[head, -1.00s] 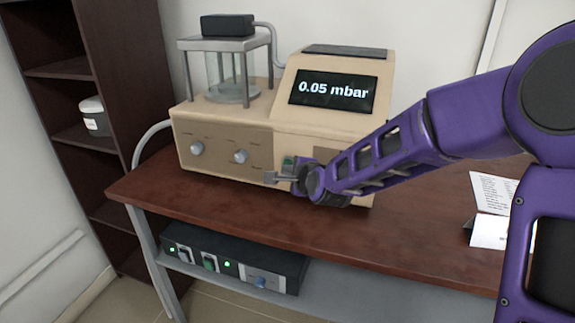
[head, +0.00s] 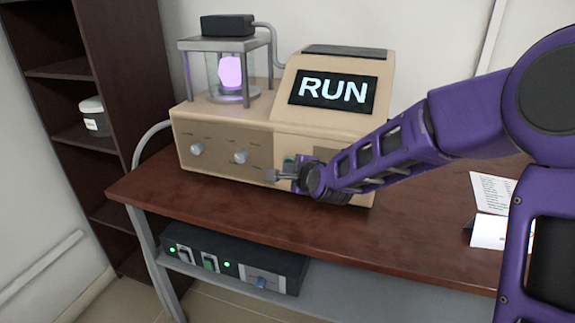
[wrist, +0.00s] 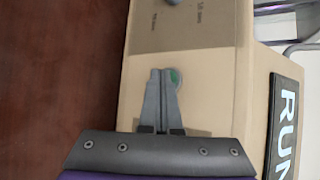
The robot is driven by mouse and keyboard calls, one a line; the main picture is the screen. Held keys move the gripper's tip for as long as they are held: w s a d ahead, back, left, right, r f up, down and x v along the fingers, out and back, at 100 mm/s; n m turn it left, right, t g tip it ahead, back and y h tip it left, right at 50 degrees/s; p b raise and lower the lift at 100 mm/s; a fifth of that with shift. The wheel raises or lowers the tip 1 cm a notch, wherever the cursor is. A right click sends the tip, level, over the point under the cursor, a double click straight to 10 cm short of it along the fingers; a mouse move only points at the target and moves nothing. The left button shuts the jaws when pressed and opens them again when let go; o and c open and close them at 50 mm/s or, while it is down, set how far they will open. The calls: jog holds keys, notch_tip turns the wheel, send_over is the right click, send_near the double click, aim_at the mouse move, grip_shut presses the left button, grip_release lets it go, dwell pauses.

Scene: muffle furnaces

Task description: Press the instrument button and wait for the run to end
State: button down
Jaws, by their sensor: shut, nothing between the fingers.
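The instrument (head: 225,148) is a beige box on the table, with knobs on its front. Its screen (head: 333,91) reads "RUN", and part of that shows in the wrist view (wrist: 286,125). A glass chamber (head: 230,78) on top glows violet inside. The green button (wrist: 175,77) is on the front panel, partly hidden behind my fingers in the wrist view. My gripper (wrist: 161,76) is shut and empty, with its tips at the button. I cannot tell whether they touch it. In the head view my gripper (head: 272,175) is in front of the instrument's lower front.
A dark shelf unit (head: 112,80) with a white jar (head: 95,116) stands at the left. A black box with green lights (head: 235,262) sits on the lower shelf. White cards (head: 489,215) stand at the table's right. The table's front strip (head: 240,212) is clear.

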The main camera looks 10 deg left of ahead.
dwell(0.4)
jog(key=shift+s, duration=0.8)
jog(key=shift+s, duration=0.1)
jog(key=s, duration=0.5)
jog(key=shift+a, duration=0.2)
jog(key=shift+w, duration=0.15)
